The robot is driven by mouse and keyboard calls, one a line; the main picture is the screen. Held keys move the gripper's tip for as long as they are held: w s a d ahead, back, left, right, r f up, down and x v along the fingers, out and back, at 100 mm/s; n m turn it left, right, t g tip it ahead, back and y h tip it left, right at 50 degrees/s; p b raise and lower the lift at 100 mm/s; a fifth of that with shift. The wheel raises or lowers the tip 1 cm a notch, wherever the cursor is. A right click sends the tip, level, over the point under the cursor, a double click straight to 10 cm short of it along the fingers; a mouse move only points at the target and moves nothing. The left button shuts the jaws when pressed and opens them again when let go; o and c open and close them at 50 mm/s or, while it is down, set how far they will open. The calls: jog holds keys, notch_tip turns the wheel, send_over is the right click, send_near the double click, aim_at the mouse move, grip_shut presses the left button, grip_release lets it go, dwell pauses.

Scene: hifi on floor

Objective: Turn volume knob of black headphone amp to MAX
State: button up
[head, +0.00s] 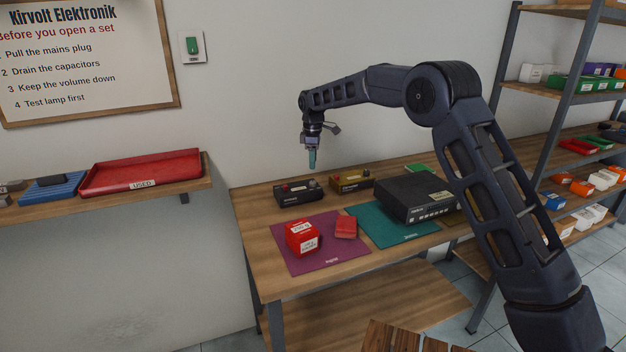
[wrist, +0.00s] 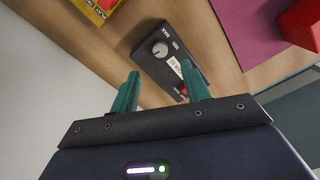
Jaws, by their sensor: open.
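The black headphone amp (head: 298,193) is a small dark box near the back left of the workbench. In the wrist view the amp (wrist: 145,38) lies beyond my fingertips, with a grey round volume knob (wrist: 160,49) on its face. Small white lettering is beside the knob, and a white label and a red part are farther along the face. I cannot tell for sure where the knob points. My gripper (head: 312,164) points down above the amp, apart from it. In the wrist view my gripper (wrist: 160,70) is open, with nothing between its green fingers.
A yellow-and-black box (head: 351,181) stands right of the amp. A purple mat (head: 318,262) in front holds a red box (head: 301,238) and a red block (head: 346,227). The wall is close behind.

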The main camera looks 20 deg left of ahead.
aim_at(313, 182)
notch_tip(313, 182, down, 8)
jog(key=shift+f, duration=0.15)
dwell(0.4)
jog(key=c, duration=1)
